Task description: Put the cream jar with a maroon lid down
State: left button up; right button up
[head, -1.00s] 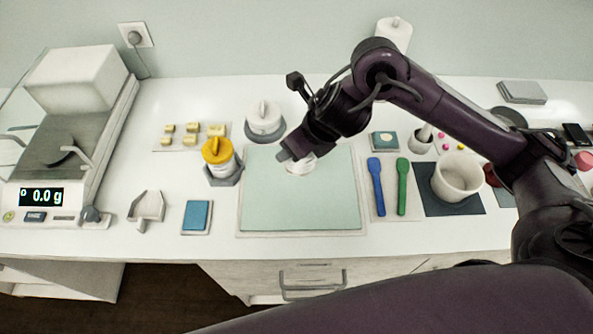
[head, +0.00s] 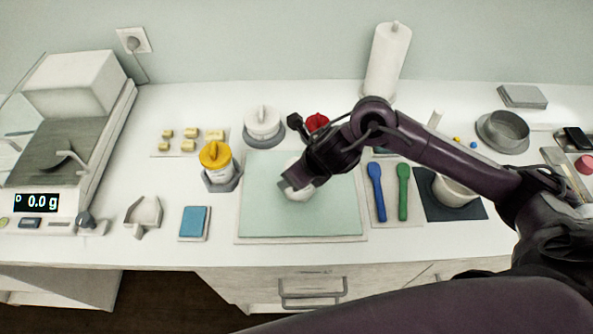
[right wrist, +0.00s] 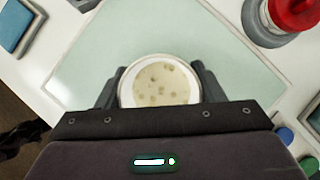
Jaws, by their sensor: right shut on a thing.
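A white round jar (head: 297,192) is in my right gripper (head: 304,180), over the pale green mat (head: 262,205) in the head view. In the right wrist view the jar (right wrist: 160,84) sits between the two dark fingers of my right gripper (right wrist: 160,78), which is shut on it. It has no lid on; pale cream with greenish-brown specks shows inside. It looks upright and at or just above the mat; I cannot tell whether it touches. A flat dark red disc (head: 585,165), perhaps a lid, lies at the far right. My left gripper is not in view.
A yellow-topped container (head: 216,158) stands left of the mat, a white-lidded one (head: 263,122) behind it. A red-topped container (head: 317,122) is behind my gripper. Blue (head: 376,190) and green (head: 403,190) spatulas and a white cup (head: 452,192) are on the right. Bare mat surrounds the jar.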

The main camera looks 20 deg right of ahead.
jog(key=o, duration=1)
jog(key=shift+f, duration=0.1)
jog(key=shift+r+p, duration=0.35)
jog(key=shift+p, duration=0.05)
jog(key=v, duration=1.1)
jog(key=shift+s+d+r, duration=0.1)
jog(key=shift+s+r, duration=0.15)
jog(key=shift+r, duration=0.05)
